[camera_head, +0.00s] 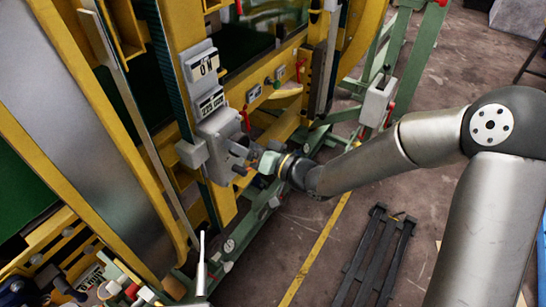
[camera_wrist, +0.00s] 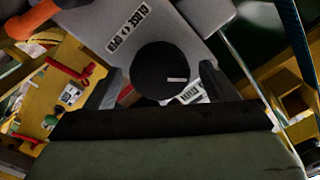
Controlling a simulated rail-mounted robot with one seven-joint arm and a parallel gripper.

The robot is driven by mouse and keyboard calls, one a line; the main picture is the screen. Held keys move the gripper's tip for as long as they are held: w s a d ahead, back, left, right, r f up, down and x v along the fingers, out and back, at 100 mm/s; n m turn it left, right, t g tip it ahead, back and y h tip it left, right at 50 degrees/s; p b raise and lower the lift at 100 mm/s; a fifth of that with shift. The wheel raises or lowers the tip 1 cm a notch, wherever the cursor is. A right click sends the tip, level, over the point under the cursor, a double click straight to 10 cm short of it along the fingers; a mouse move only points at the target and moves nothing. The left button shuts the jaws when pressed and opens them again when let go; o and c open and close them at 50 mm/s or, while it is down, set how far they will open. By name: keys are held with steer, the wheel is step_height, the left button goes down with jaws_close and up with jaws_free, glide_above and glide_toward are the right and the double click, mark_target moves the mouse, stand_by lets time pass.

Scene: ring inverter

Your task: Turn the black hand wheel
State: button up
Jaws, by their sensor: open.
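The black hand wheel (camera_wrist: 160,70) shows in the wrist view as a round black knob with a short white mark on its face. It sits on a grey housing (camera_wrist: 185,30) with black lettering. My gripper (camera_head: 246,160) is at the front of this housing in the head view. The wheel's lower edge is close to the dark gripper body. In the head view the wheel is small and partly hidden by my gripper.
A yellow frame (camera_head: 90,120) with green panels surrounds the housing. A grey box with a label (camera_head: 203,66) is above it. Red handles (camera_wrist: 70,75) show left of the wheel in the wrist view. A dark rack (camera_head: 375,260) lies on the open floor at lower right.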

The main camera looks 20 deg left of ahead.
steer(key=s+d, duration=0.2)
steer(key=d, duration=1.4)
steer(key=shift+s+d+b, duration=0.15)
steer(key=shift+b, duration=0.15)
steer(key=w+d+f+m+t+h, duration=0.2)
steer(key=w+d+f+t+h, duration=0.3)
steer(key=w+d+h, duration=0.35)
steer(key=d+m+h, duration=0.2)
steer(key=d+h, duration=0.4)
steer(key=d, duration=0.4)
steer(key=s+d+r+m+g+h, duration=0.1)
steer(key=s+d+m+g+h, duration=0.1)
steer(key=s+d+h, duration=0.4)
steer(key=s+d+r+m+g+y, duration=0.2)
steer(key=s+g, duration=0.3)
steer(key=s, duration=0.9)
steer(key=shift+r+y, duration=0.25)
steer(key=shift+y, duration=0.2)
steer(key=shift+w+d, duration=0.1)
stand_by(0.5)
